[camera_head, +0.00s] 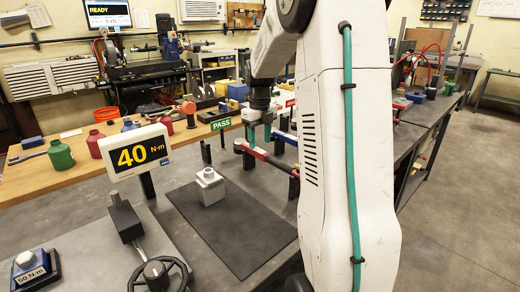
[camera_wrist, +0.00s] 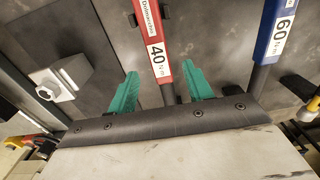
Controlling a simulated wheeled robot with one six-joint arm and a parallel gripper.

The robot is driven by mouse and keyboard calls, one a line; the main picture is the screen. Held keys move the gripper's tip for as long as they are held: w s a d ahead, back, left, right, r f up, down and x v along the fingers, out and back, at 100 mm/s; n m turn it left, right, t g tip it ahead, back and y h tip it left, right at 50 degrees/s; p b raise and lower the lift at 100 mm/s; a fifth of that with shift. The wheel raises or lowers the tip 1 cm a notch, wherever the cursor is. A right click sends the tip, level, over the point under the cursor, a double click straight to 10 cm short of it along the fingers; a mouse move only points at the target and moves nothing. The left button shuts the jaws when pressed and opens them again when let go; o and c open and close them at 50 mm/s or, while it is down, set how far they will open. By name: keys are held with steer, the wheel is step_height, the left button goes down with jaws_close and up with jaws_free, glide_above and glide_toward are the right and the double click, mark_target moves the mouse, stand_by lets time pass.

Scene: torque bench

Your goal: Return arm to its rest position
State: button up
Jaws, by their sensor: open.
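My gripper (camera_head: 259,131) has two green fingers and hangs above the wrench rack behind the dark mat. In the wrist view my gripper (camera_wrist: 160,88) is open, its fingers spread either side of a red torque wrench (camera_wrist: 150,22) marked 40 N·m, with gaps on both sides. The red wrench also shows in the head view (camera_head: 272,163), lying across dark supports just below the fingers. A blue wrench (camera_wrist: 276,38) marked 60 lies to its right. How deep the fingers reach around the red wrench is hard to tell.
A grey block with a hex-like top (camera_head: 209,186) stands on the dark mat (camera_head: 240,235). A 40 N·m display (camera_head: 138,154) and a green PASS sign (camera_head: 221,124) stand near the rack. My arm covers the right of the bench. Open floor (camera_head: 455,230) lies at right.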

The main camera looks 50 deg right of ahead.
steer(key=shift+r, duration=1.15)
steer(key=n, duration=0.2)
steer(key=shift+f+n, duration=0.1)
steer(key=shift+n, duration=0.2)
steer(key=s+a+r+n, duration=0.1)
steer(key=s+a+n, duration=1.2)
steer(key=a+n, duration=0.2)
steer(key=s+a+r+n+t, duration=0.1)
steer(key=s+a+r+n, duration=0.1)
steer(key=s+a+n, duration=1.1)
steer(key=shift+s+a+n, duration=0.3)
steer(key=shift+a+n, duration=0.65)
steer(key=shift+n, duration=2.05)
